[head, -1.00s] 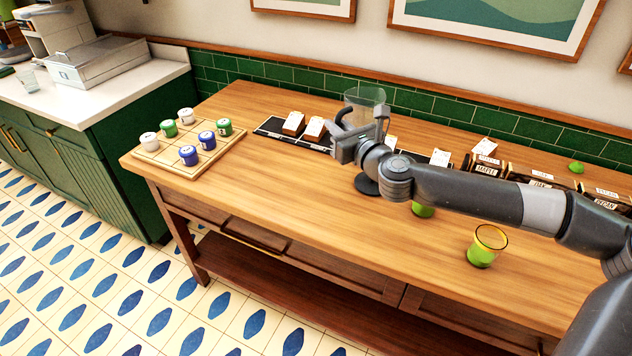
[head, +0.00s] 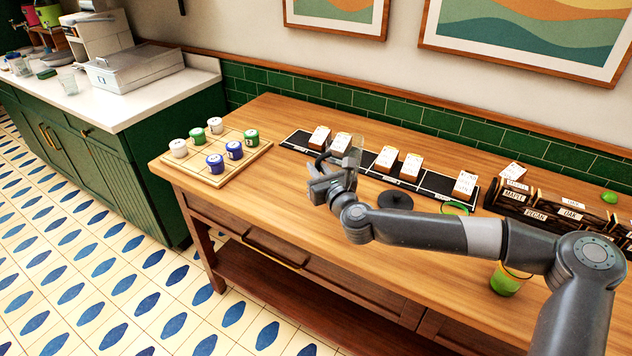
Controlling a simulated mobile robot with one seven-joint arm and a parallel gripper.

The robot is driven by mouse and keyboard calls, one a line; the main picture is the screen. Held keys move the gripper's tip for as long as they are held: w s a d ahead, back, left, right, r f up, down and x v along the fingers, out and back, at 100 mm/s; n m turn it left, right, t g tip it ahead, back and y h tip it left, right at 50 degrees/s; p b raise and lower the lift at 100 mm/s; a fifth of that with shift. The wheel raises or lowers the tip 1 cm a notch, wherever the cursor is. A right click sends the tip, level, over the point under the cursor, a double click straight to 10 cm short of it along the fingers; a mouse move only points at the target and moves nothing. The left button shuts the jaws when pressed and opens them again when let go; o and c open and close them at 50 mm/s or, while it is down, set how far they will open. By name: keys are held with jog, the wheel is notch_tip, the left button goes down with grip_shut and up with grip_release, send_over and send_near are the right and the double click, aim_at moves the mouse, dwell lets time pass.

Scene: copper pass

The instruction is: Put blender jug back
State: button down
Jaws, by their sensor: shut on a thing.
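The blender jug (head: 346,149) is clear and see-through, with a dark curved handle at its left side. My gripper (head: 322,172) is shut on the blender jug, above the left middle of the wooden table (head: 300,222). My wrist hides the jug's lower part, and its exact tilt is hard to tell. A dark round disc (head: 396,200) lies on the table to the right of the jug. I cannot tell if it belongs to the blender.
A wooden board (head: 222,172) with several lidded pots stands at the table's left end. A black strip (head: 298,140) with upright cards runs along the back. Dark labelled boxes (head: 537,214) and a green-filled glass (head: 505,280) stand right. A white counter (head: 120,99) is at far left.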

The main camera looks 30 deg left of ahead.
jog(key=shift+a+f, duration=0.3)
jog(key=shift+f, duration=1.8)
jog(key=c, duration=1.4)
grip_release()
jog(key=shift+f, duration=0.15)
jog(key=shift+c, duration=0.2)
jog(key=shift+d, duration=0.1)
jog(key=v, duration=1.2)
jog(key=shift+s, duration=0.1)
